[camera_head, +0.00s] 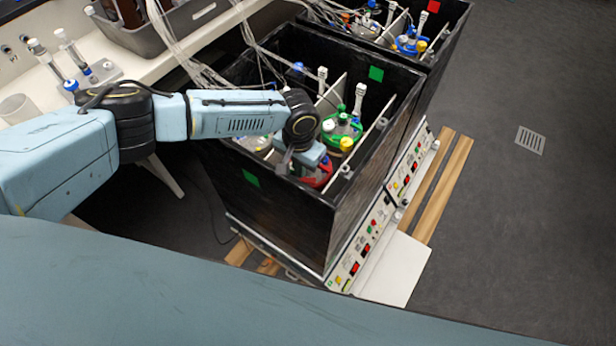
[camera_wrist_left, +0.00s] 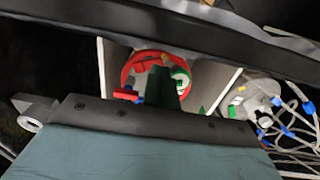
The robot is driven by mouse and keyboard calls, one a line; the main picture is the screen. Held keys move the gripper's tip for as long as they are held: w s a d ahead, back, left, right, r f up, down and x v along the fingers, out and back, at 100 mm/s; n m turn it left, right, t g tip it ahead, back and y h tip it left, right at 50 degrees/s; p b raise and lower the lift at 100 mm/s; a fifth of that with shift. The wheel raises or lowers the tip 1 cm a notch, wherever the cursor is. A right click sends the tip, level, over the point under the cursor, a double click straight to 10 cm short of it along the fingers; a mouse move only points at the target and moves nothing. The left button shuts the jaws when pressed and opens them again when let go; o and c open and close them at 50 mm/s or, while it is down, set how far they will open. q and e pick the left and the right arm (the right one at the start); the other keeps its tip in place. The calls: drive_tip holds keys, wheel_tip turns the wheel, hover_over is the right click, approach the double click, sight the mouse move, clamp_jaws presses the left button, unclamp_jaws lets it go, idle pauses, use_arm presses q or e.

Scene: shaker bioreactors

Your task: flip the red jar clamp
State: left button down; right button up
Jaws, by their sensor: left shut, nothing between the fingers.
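The red jar clamp (camera_head: 322,177) is a red ring around a jar in the near compartment of the black box, partly hidden by my left gripper. In the left wrist view the red ring (camera_wrist_left: 129,70) circles the jar top, with a red block (camera_wrist_left: 125,94) at its near side. My left gripper (camera_head: 308,158) is shut and empty, reaching down into the box just over the red-clamped jar. In the wrist view a dark green shape in front of the ring hides part of it. I cannot tell whether the gripper touches the clamp. My right gripper is not in view.
The black box (camera_head: 270,205) has high walls close around my gripper. A jar with a green clamp (camera_head: 343,127) stands just behind, with tubes rising from it. A second black box (camera_head: 455,25) is farther back. A white bench (camera_head: 120,60) with a grey bin is at left.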

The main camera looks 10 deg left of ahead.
use_arm(q)
drive_tip(key=shift+f+b, duration=0.6)
drive_tip(key=shift+f, duration=0.45)
idle(0.4)
drive_tip(key=shift+r, duration=0.1)
wheel_tip(320, 180, up, 7)
drive_tip(key=p, duration=0.7)
drive_tip(key=shift+p, duration=0.4)
